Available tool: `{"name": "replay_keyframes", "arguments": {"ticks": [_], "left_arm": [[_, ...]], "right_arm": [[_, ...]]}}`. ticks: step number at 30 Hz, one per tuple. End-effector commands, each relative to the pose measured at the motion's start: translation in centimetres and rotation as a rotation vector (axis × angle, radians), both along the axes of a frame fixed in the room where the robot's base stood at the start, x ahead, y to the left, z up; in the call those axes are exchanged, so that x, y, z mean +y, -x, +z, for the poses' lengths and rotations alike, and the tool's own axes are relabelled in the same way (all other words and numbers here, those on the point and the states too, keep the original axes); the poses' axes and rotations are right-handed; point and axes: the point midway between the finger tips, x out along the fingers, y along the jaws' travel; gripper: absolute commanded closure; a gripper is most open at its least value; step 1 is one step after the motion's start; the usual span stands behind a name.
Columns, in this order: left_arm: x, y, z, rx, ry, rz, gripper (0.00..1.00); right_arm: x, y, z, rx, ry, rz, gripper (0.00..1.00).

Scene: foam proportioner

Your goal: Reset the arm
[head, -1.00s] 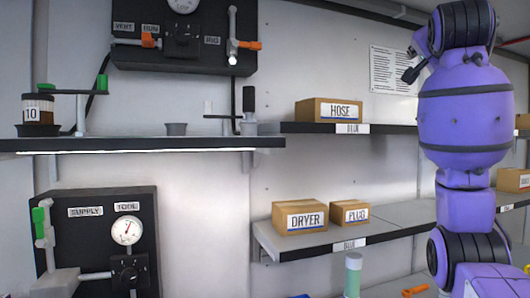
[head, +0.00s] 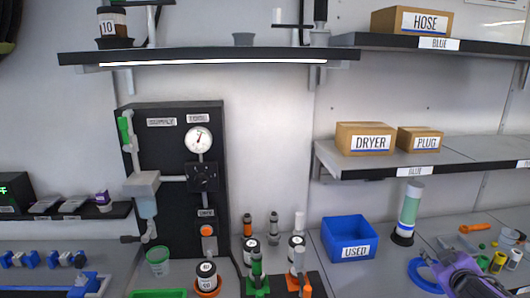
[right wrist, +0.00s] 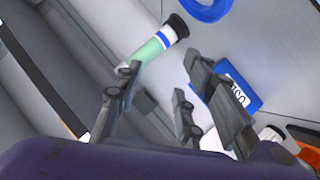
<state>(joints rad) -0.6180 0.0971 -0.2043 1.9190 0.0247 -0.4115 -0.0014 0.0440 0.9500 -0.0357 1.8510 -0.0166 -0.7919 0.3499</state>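My right arm is purple and shows low at the right edge of the head view, with the right gripper (head: 458,268) over the bench beside a blue ring (head: 424,276). In the right wrist view the dark fingers of the right gripper (right wrist: 160,82) stand well apart, with nothing held between them. A green and white cylinder with a black end (right wrist: 158,46) lies beyond the fingers there; in the head view this cylinder (head: 410,208) stands upright on the bench. My left gripper is not in view.
A blue USED bin (head: 348,240) stands left of the cylinder. A black gauge panel (head: 165,215) is on the wall. Shelves hold the HOSE (head: 412,22), DRYER (head: 364,139) and PLUG (head: 420,140) boxes. Several small bottles and parts crowd the bench front.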

Motion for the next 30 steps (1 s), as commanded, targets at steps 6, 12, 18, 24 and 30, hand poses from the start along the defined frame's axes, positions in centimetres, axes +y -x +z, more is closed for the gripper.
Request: {"name": "replay_keyframes", "arguments": {"ticks": [6, 12, 18, 24, 30], "left_arm": [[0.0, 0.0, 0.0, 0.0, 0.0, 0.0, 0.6], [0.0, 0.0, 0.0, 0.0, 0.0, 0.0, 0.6], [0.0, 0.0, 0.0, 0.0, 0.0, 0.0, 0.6], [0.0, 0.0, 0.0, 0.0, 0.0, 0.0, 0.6], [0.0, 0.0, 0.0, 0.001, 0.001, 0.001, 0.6]], "right_arm": [[1.9, 11.2, -13.4, 0.255, 0.059, 0.159, 0.64], [4.2, 21.2, -20.8, 0.419, 0.068, 0.283, 0.64], [6.0, 28.9, -24.7, 0.522, 0.055, 0.368, 0.64], [8.8, 34.0, -27.2, 0.563, 0.001, 0.403, 0.64], [13.8, 34.5, -29.2, 0.503, -0.148, 0.324, 0.64]]}}
